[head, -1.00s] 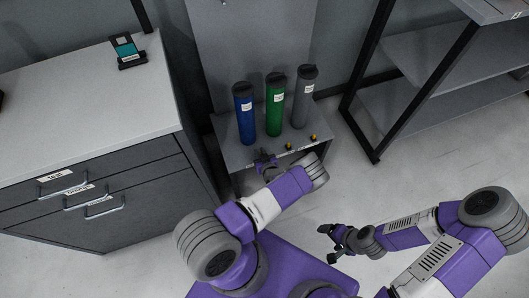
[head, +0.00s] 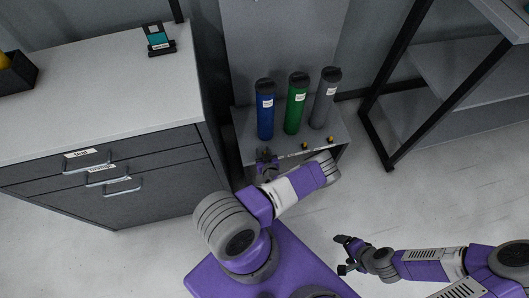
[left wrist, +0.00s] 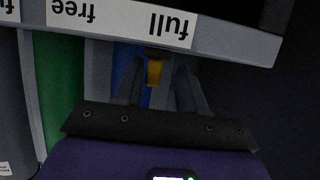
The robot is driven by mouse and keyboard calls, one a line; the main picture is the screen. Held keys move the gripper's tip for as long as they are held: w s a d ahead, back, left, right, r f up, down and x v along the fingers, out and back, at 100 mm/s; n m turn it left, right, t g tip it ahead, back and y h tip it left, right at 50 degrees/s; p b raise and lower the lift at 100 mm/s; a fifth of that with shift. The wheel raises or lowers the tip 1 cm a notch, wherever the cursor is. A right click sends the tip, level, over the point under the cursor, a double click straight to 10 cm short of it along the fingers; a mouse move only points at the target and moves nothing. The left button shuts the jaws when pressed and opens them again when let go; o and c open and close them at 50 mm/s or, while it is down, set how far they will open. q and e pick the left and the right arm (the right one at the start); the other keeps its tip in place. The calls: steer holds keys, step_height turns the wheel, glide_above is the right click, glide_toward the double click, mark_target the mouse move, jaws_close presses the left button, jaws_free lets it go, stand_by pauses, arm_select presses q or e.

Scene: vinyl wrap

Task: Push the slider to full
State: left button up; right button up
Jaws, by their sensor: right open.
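A low grey stand (head: 240,133) holds a blue tube (head: 265,112), a green tube (head: 296,105) and a grey tube (head: 325,98). Its front edge carries small yellow slider knobs, two of them visible in the head view (head: 305,146) (head: 331,139). My left gripper (head: 266,155) is at the front edge below the blue tube. In the left wrist view a yellow slider knob (left wrist: 154,71) shows between the spread fingers of my left gripper (left wrist: 160,82), nearer the left finger. It sits by the upside-down "full" label (left wrist: 168,24); contact is unclear. My right gripper (head: 344,255) is open and empty above the floor.
A grey drawer cabinet (head: 100,130) stands at left, with a small teal-and-black device (head: 158,40) on top. A black-framed shelf rack (head: 440,75) stands at right. The floor between the stand and my right arm is clear.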

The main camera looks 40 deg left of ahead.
arm_select(q)
steer(key=p+v, duration=0.2)
steer(key=v, duration=0.5)
steer(key=shift+d, duration=0.25)
steer(key=shift+s+r+p, duration=0.1)
steer(key=shift+s+p, duration=0.05)
steer(key=shift+p, duration=0.15)
